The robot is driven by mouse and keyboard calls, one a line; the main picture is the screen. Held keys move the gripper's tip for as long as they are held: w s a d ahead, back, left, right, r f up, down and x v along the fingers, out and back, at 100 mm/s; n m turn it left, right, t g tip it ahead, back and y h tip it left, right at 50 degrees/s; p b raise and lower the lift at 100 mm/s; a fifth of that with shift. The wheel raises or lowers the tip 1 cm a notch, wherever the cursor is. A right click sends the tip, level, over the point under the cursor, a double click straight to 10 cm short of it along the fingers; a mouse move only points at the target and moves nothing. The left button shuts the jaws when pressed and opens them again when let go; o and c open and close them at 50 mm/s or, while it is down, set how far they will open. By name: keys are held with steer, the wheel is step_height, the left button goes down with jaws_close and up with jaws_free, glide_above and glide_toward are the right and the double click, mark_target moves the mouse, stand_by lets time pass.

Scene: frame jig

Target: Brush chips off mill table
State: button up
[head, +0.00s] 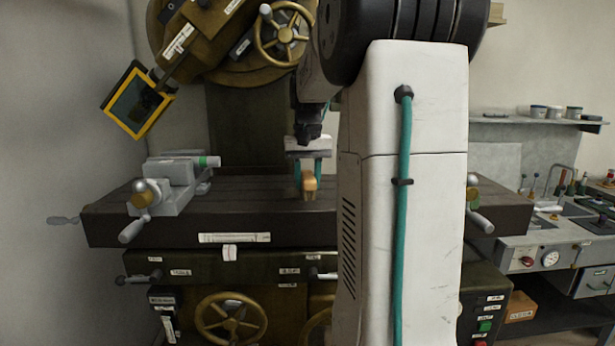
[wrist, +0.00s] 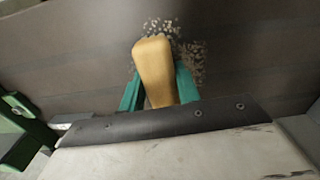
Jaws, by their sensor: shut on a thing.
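My gripper (head: 308,172) has green fingers and is shut on the brush, whose tan wooden handle (head: 309,184) shows between them over the mill table (head: 180,223). In the wrist view the gripper (wrist: 160,88) holds the brush handle (wrist: 154,68) from both sides. A patch of small grey and brown chips (wrist: 190,55) lies on the dark table top just beyond and to the right of the handle. The brush's bristles are hidden, so I cannot tell whether they touch the table. I cannot make out the chips in the head view.
A grey vise (head: 176,184) stands on the table's left part, left of my gripper. The mill head with a handwheel (head: 283,36) hangs above, and a yellow-framed screen (head: 138,101) is at upper left. A workbench (head: 560,248) stands at right.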

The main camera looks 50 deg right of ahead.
steer(key=shift+s+a+r, duration=0.1)
steer(key=shift+s+a, duration=0.6)
steer(key=shift+a, duration=0.05)
steer(key=shift+s+a, duration=1.1)
steer(key=shift+a, duration=0.25)
steer(key=shift+w+a+f, duration=0.25)
steer(key=shift+w+a, duration=0.25)
steer(key=shift+w+d+r, duration=0.1)
steer(key=shift+w+d, duration=1.1)
steer(key=shift+d, duration=0.25)
steer(key=shift+w+d+r, duration=0.1)
steer(key=shift+w+d, duration=1.1)
steer(key=shift+d, duration=0.2)
steer(key=shift+w+d+f, duration=0.15)
steer(key=shift+w+d, duration=0.85)
steer(key=shift+d, duration=0.15)
steer(key=shift+w+a, duration=0.45)
steer(key=shift+w, duration=0.15)
steer(key=shift+s+a+f, duration=0.1)
steer(key=shift+s+a, duration=1.15)
steer(key=shift+a, duration=0.15)
steer(key=shift+s+a+r, duration=0.15)
steer(key=shift+s+a, duration=0.95)
steer(key=shift+a, duration=0.2)
steer(key=shift+s+a+r, duration=0.1)
steer(key=shift+s+a, duration=1)
steer(key=shift+a, duration=0.2)
